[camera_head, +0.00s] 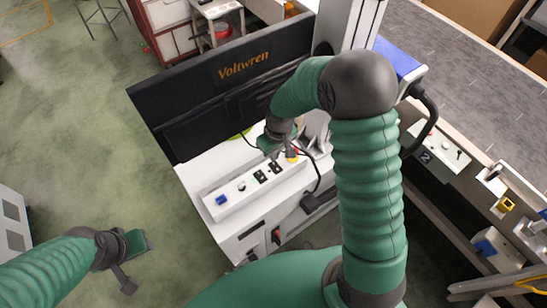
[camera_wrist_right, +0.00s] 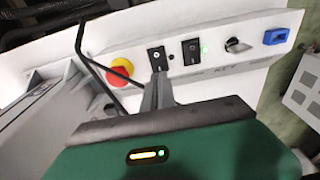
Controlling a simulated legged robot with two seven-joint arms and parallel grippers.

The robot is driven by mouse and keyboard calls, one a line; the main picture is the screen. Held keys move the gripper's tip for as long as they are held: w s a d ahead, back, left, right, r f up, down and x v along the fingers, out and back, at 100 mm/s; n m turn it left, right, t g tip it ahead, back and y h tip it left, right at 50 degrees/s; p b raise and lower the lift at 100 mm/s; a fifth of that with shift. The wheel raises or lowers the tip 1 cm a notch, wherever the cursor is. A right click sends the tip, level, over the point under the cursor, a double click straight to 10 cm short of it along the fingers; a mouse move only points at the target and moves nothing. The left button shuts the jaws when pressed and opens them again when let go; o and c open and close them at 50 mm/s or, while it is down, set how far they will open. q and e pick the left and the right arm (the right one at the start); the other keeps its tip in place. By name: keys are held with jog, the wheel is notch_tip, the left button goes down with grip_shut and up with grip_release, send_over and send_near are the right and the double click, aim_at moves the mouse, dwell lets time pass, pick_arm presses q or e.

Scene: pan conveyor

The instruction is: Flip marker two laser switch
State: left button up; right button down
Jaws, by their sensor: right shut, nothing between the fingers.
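A white control panel (camera_head: 240,194) lies on the white machine below the black monitor in the head view. I cannot tell which is the laser switch. My right gripper (camera_head: 270,150) is shut and empty above the panel's far end. In the wrist view its fingertips (camera_wrist_right: 157,82) are just below the left rocker; contact is unclear. My left gripper (camera_head: 133,262) is open and empty over the floor.
A red emergency button (camera_wrist_right: 122,69) on yellow is left of the rockers. A key switch (camera_wrist_right: 238,45) and a blue socket (camera_wrist_right: 275,37) are to their right. The monitor (camera_head: 225,85) stands behind. A black cable crosses near the gripper. The conveyor (camera_head: 460,70) is at right.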

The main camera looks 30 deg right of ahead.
aim_at(274, 163)
jog(key=shift+w+f, duration=0.2)
jog(key=shift+f, duration=1.55)
jog(key=shift+s+r+p, duration=0.2)
jog(key=shift+s+p, duration=0.2)
jog(key=shift+s, duration=0.4)
jog(key=shift+r, duration=0.15)
